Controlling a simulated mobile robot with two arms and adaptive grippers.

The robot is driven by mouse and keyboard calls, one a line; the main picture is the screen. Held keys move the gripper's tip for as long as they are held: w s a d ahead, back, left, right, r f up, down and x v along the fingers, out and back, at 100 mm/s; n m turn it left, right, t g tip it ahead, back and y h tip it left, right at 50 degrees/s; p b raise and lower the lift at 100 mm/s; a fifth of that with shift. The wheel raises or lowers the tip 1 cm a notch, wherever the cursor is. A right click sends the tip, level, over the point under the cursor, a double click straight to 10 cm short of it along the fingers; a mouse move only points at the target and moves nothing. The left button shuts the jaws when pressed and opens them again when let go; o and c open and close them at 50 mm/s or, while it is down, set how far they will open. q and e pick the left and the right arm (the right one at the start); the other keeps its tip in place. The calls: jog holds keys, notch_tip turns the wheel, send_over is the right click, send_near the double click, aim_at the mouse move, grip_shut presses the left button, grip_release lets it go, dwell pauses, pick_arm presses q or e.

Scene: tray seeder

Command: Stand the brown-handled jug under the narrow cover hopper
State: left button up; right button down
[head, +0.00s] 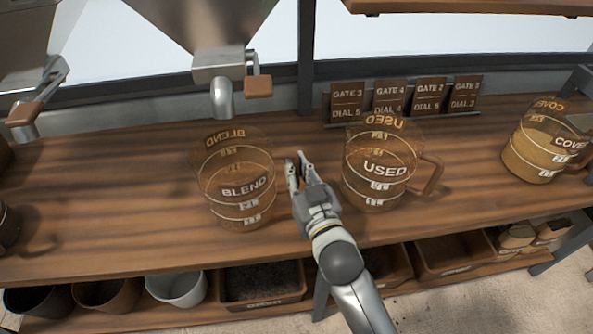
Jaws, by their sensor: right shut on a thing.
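A clear jug marked BLEND (238,190) stands upright on the wooden bench, below and slightly in front of the middle hopper's spout (222,100). My right gripper (294,168) is at its right side, shut on what appears to be its handle, which the fingers mostly hide. A clear jug marked USED (378,165) with a brown handle (428,178) stands just right of the gripper. A jug marked COVER (545,145), holding tan material, stands at the far right. The middle hopper (205,25) has a brown-handled gate. My left gripper is not in view.
Another hopper outlet (28,100) is at the left edge. Several brown gate-and-dial cards (389,97) stand at the back of the bench (110,190). Pots (177,288) and bins (262,303) sit on the shelf below. The bench left of BLEND is mostly clear.

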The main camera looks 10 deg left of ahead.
jog(key=shift+r, duration=0.1)
jog(key=c, duration=1.5)
grip_release()
jog(key=shift+f, duration=0.2)
jog(key=shift+o, duration=0.2)
jog(key=shift+r, duration=0.2)
jog(key=v, duration=1.2)
jog(key=shift+b, duration=0.45)
jog(key=shift+f, duration=0.15)
